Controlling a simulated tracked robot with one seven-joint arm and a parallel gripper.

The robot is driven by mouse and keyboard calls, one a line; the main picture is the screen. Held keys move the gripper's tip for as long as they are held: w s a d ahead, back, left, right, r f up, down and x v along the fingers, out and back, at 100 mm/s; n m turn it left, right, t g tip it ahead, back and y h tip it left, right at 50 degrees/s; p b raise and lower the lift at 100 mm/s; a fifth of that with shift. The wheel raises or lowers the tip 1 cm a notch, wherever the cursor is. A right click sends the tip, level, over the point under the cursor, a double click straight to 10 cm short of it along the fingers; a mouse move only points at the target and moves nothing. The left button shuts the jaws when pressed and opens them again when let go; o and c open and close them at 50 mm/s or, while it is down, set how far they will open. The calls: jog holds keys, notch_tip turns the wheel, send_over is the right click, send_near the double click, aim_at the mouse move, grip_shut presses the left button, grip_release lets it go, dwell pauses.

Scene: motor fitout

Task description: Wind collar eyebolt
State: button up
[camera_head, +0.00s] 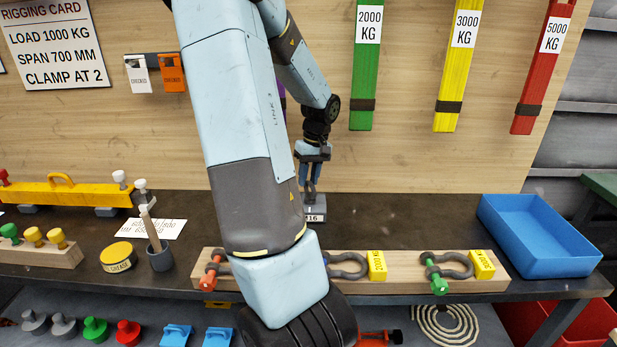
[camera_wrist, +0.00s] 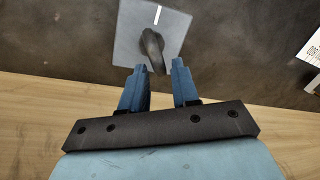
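The collar eyebolt (camera_wrist: 152,45) is a dark ring standing in a light grey square block (camera_wrist: 128,40) with a white line marked on its top. In the head view the block (camera_head: 316,214) stands on the dark bench and its label ends in "16". My gripper (camera_head: 312,190) points down over the block. In the wrist view my gripper (camera_wrist: 159,70) has its two blue fingers apart, with the near edge of the ring between or just beyond the tips. I see a gap beside the ring, so no grip shows. The eyebolt's shank and collar are hidden.
A wooden rack (camera_head: 400,287) with shackles lies along the front edge. A blue tray (camera_head: 540,235) is at right. A yellow beam (camera_head: 75,194), grease tin (camera_head: 118,257) and dark cup (camera_head: 160,258) are at left. The bench right of the block is clear.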

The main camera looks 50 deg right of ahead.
grip_shut()
jog(key=shift+m, duration=0.4)
